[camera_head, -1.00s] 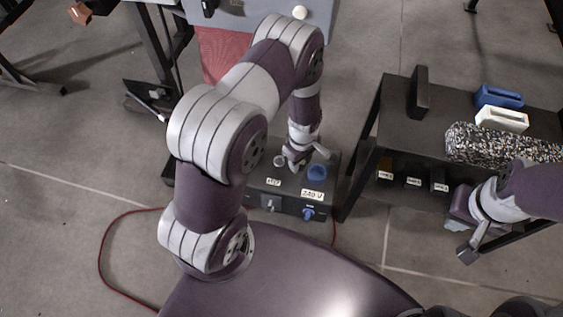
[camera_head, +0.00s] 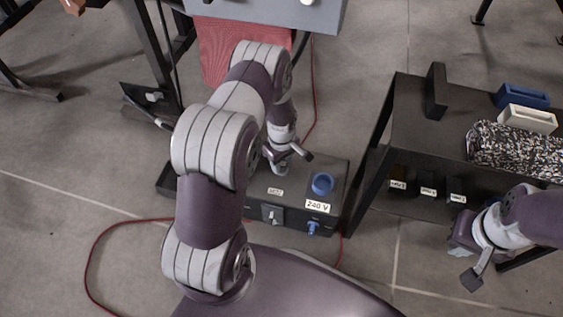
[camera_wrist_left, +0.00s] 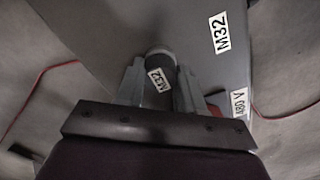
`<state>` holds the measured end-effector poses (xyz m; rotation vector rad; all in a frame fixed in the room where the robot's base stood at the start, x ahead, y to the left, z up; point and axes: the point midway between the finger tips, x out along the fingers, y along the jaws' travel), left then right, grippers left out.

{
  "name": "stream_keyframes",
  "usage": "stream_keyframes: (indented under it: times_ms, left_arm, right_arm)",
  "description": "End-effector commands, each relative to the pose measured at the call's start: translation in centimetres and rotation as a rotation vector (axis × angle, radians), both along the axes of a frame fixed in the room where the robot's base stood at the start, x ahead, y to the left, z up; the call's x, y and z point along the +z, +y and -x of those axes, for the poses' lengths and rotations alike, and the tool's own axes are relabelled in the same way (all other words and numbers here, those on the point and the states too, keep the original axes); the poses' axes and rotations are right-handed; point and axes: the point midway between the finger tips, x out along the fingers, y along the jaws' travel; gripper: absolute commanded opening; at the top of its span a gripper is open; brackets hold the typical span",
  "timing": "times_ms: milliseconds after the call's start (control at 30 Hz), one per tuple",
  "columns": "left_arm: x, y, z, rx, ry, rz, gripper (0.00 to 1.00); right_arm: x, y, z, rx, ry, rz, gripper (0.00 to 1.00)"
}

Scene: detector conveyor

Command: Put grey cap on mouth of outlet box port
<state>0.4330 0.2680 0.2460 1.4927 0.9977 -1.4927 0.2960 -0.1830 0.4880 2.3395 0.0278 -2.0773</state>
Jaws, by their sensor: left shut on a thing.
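The outlet box (camera_head: 245,207) is a dark box on the floor with a blue ring (camera_head: 322,184) and a "240 V" label on it. My left gripper (camera_head: 283,161) is over the box's top, left of the blue ring. It is shut on the grey cap (camera_head: 279,168), a small grey cylinder upright below the fingers. In the left wrist view the cap (camera_wrist_left: 160,60), with an "M32" label, sits between the fingers (camera_wrist_left: 161,92), above the box's grey surface (camera_wrist_left: 110,28). The port mouth is hidden; I cannot tell whether the cap touches it. My right gripper (camera_head: 468,256) hangs at the lower right.
A red cable (camera_head: 92,262) lies on the floor. A grey table (camera_head: 270,14) is behind.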

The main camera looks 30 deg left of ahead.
Motion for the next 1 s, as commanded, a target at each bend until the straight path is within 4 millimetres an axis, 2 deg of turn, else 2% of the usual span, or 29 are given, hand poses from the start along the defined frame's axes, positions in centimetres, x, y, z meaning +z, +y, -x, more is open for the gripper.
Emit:
stream_keyframes:
  times_ms: [33,67,133,467,567,800,1000]
  left_arm:
    - [-0.3,0.0,0.0,0.0,0.0,0.0,0.08]
    - [-0.3,0.0,0.0,0.0,0.0,0.0,0.41]
    - [-0.2,0.0,0.0,0.0,0.0,0.0,0.63]
    - [0.3,0.0,0.0,0.0,-0.001,-0.001,0.63]
    - [2.6,0.0,-0.1,0.0,-0.002,0.0,0.63]
    - [9.2,0.0,0.0,0.0,-0.001,-0.001,0.63]
    - [12.0,0.0,0.0,-0.001,0.0,0.0,0.63]
  right_arm:
    - [-0.2,0.0,0.0,0.0,0.0,0.0,0.0]
    - [-0.1,0.0,0.0,0.0,0.0,0.0,0.0]
    - [-0.1,0.0,0.0,0.0,0.0,0.0,0.0]
    - [0.2,0.0,0.0,0.0,0.0,0.0,0.0]
    - [1.9,0.0,0.0,0.0,0.001,0.0,0.0]
    - [6.1,0.0,0.0,0.0,0.0,0.0,0.0]
    - [7.4,0.0,0.0,0.0,0.0,0.0,0.0]
